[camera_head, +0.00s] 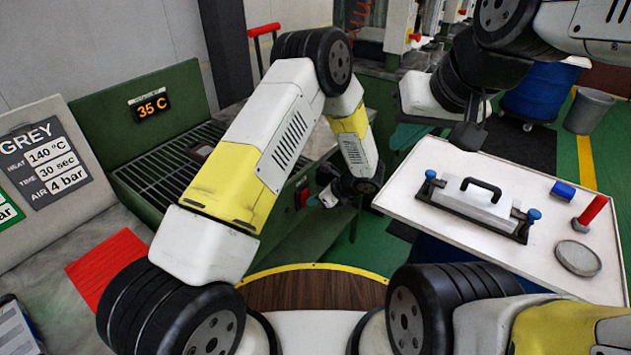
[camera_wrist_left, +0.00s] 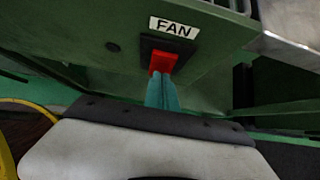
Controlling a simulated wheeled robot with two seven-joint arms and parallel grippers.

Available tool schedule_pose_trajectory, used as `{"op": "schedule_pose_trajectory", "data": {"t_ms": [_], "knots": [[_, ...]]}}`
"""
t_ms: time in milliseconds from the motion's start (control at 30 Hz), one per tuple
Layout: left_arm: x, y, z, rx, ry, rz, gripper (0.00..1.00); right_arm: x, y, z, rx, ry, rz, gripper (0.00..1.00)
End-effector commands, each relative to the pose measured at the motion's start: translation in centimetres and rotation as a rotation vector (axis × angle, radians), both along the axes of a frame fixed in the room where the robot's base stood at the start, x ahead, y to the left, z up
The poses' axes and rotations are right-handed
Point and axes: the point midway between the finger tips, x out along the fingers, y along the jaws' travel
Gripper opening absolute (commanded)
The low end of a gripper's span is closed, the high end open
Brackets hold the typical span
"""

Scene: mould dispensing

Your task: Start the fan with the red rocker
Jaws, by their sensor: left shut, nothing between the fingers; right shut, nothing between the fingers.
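The red rocker (camera_wrist_left: 163,61) sits in a dark housing on the green front panel, under a white FAN label (camera_wrist_left: 173,27). In the head view the rocker (camera_head: 304,198) shows small on the side of the green cooling bench (camera_head: 185,165). My left gripper (camera_wrist_left: 162,82) is shut and empty. Its teal fingertips point at the rocker and overlap its lower edge in the wrist view; I cannot tell whether they touch. In the head view the left gripper (camera_head: 326,198) is just right of the rocker. My right gripper (camera_head: 468,135) is shut and empty above the white table.
The white table (camera_head: 400,195) on the right bears a metal mould with a black handle (camera_head: 481,190), a blue cylinder (camera_head: 563,191), a red-handled tool (camera_head: 590,212) and a round disc (camera_head: 578,258). A display (camera_head: 150,105) on the bench reads 35 C. A red mat (camera_head: 105,268) lies left.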

Motion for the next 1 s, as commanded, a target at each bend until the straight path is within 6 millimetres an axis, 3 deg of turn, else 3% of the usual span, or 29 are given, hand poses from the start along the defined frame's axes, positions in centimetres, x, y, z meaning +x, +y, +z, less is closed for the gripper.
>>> {"op": "schedule_pose_trajectory", "data": {"t_ms": [433, 1000], "knots": [[0.2, 0.3, -0.1, 0.036, -0.025, 0.002, 0.0, 0.0, 0.0, 0.0, 0.0, 0.0, 0.0, 0.0], [0.3, 0.5, 1.5, 0.039, -0.028, 0.004, 0.0, 0.0, 0.0, 0.0, 0.0, 0.0, 0.0, 0.0]]}}
